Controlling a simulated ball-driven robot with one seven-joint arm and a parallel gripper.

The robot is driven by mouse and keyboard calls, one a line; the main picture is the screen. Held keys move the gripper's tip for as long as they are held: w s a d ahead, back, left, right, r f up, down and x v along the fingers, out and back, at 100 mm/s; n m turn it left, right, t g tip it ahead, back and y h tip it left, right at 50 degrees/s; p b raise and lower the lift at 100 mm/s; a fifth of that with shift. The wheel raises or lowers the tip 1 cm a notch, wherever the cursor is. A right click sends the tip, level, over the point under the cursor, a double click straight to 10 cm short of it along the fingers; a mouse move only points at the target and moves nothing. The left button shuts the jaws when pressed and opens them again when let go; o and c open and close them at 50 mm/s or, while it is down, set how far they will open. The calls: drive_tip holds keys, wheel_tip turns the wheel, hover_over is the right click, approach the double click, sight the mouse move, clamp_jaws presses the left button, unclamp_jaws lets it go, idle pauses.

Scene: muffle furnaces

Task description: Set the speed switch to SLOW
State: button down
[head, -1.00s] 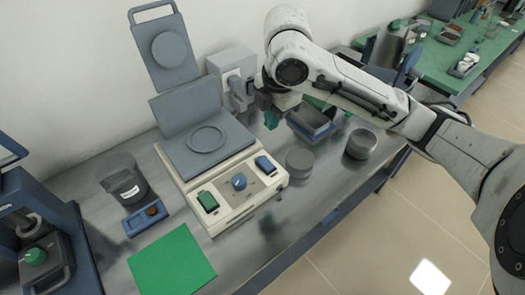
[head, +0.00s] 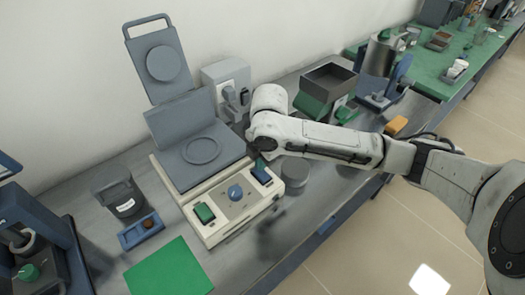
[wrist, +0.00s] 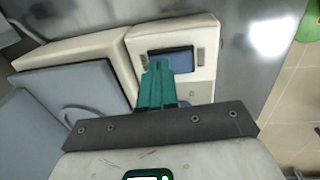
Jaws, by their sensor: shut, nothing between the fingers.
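The beige machine (head: 222,226) has a sloped front panel with a green rocker switch (head: 204,213) at left, a blue knob (head: 235,192) in the middle and a dark blue rocker switch (head: 262,175) at right. I cannot read any labels, including SLOW. My gripper (head: 260,163) has its green fingers shut and empty, pointing down at the blue rocker. In the wrist view the fingertips (wrist: 157,66) overlap the left part of the blue rocker (wrist: 181,61). I cannot tell whether they touch it. The rocker's tilt is unclear.
The machine's grey plate (head: 201,150) and raised lid (head: 160,60) stand behind the panel. A grey round container (head: 295,172) stands to the right, near my arm. Space in front of the panel is clear.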

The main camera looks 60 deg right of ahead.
drive_tip(key=shift+f, duration=0.4)
drive_tip(key=shift+f, duration=0.1)
drive_tip(key=shift+w+f, duration=0.15)
drive_tip(key=shift+f, duration=0.05)
drive_tip(key=shift+s+a+r, duration=0.15)
drive_tip(key=shift+s+a, duration=0.05)
drive_tip(key=shift+s, duration=0.65)
drive_tip(key=shift+r, duration=0.1)
